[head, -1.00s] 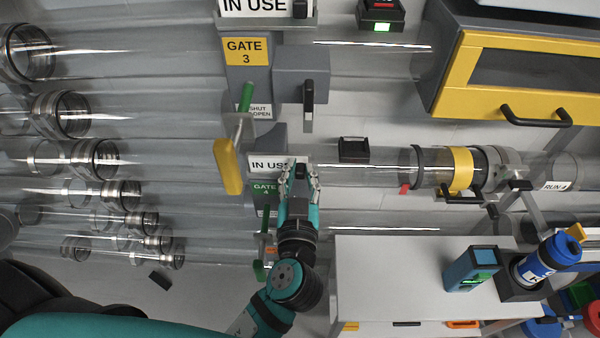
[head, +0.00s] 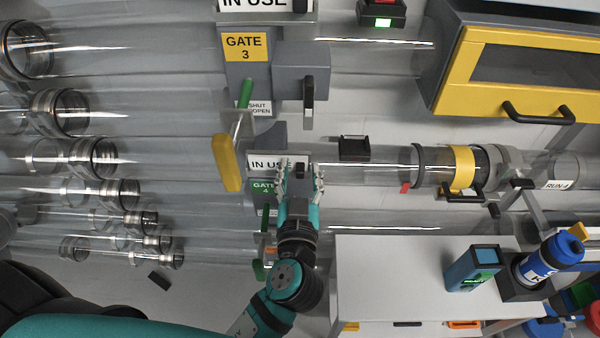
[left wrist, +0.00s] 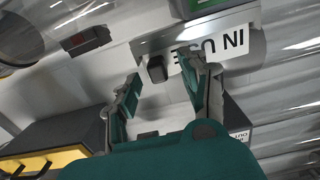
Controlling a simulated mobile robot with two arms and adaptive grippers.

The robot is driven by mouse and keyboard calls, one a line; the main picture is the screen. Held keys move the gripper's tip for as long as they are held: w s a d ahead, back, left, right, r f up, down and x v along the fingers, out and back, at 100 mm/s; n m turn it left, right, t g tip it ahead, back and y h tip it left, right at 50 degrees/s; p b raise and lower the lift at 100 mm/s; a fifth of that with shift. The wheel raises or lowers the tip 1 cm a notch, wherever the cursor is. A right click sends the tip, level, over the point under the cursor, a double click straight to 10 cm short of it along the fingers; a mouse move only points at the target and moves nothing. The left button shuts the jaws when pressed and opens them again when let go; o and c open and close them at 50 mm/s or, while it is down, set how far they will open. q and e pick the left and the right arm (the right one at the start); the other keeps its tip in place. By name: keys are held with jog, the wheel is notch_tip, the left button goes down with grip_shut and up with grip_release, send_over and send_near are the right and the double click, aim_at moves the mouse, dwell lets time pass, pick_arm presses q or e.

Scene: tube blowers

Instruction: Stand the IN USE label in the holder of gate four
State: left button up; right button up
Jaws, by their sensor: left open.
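The white IN USE label (head: 267,163) stands at the top of gate four, above its green GATE 4 plate (head: 262,188). In the left wrist view the label (left wrist: 228,45) appears upside down along a grey holder ledge (left wrist: 165,38). A dark knob (head: 300,170) is at the label's right end; it also shows in the left wrist view (left wrist: 156,68). My left gripper (head: 301,172) is open, its fingers apart on either side of the knob. In the left wrist view my left gripper (left wrist: 163,82) shows one finger overlapping the label's edge. My right gripper is not in view.
Another IN USE label (head: 255,7) stands above gate three's yellow plate (head: 246,48). A yellow handle (head: 227,164) hangs left of gate four. Clear tubes run across the scene. A white cabinet (head: 400,265) stands at lower right, carrying a blue device (head: 472,268) and a blue canister (head: 545,258).

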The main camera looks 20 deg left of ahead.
pick_arm(q)
jog(key=shift+s, duration=0.15)
jog(key=v, duration=1.1)
jog(key=shift+s+d, duration=0.15)
jog(key=shift+s, duration=0.2)
jog(key=shift+r, duration=0.1)
jog(key=d+f+m+g+h, duration=0.2)
jog(key=f+m, duration=0.1)
jog(key=f, duration=0.6)
jog(key=d+f+m+g+h, duration=0.1)
jog(key=d+f+m+g, duration=0.1)
jog(key=f, duration=0.8)
jog(key=s+a+f+m+g+h, duration=0.1)
jog(key=s+f+m+g, duration=0.1)
jog(key=f, duration=0.7)
jog(key=s+a+f+m+g+h, duration=0.1)
jog(key=s+f+g, duration=0.1)
jog(key=f, duration=0.7)
jog(key=s+a+f+n+g, duration=0.1)
jog(key=s+a+f+g, duration=0.3)
jog(key=s+a+f, duration=0.3)
jog(key=s+a+f+n+g, duration=0.1)
jog(key=s+a+f+g, duration=0.3)
jog(key=s+a+f, duration=0.4)
jog(key=s+f, duration=0.6)
jog(key=f, duration=0.2)
jog(key=shift+s+a+n, duration=0.3)
